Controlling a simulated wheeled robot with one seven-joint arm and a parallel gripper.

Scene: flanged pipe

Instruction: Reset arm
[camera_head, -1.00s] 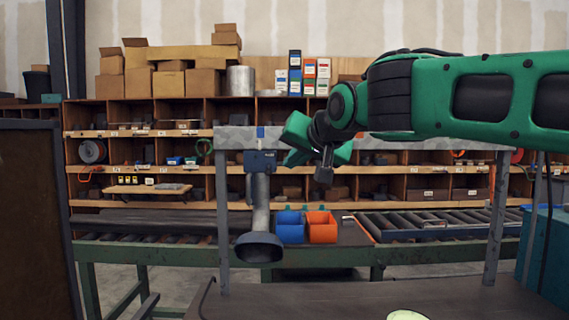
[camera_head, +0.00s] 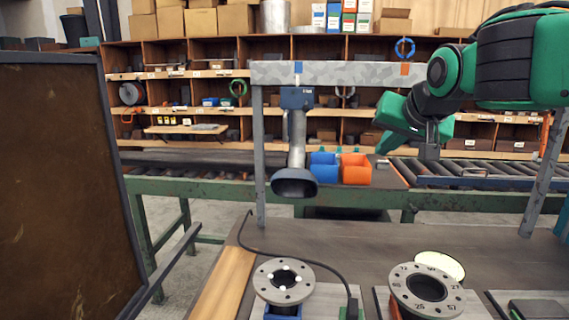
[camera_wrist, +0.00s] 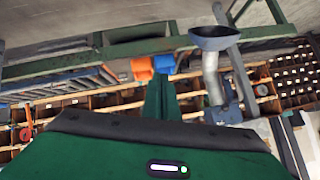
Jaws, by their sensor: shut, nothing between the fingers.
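My gripper (camera_head: 384,148) is raised in the air at the right of the head view, above the far side of the workbench (camera_head: 340,228). Its green fingers are shut with nothing between them; they also show together in the wrist view (camera_wrist: 163,98). A grey pipe flange (camera_head: 283,281) with bright spots on its ring stands at the front of the bench, over a blue base. A second grey flange (camera_head: 427,289) with numbers on it stands to its right. My gripper is well away from both.
A grey overhead frame (camera_head: 345,73) spans the bench, with a funnel-ended tube (camera_head: 296,182) hanging from it. Behind are a blue bin (camera_head: 323,168), an orange bin (camera_head: 356,170), a roller conveyor (camera_head: 465,170) and shelves. A dark panel (camera_head: 65,185) stands at left. A black cable crosses the bench.

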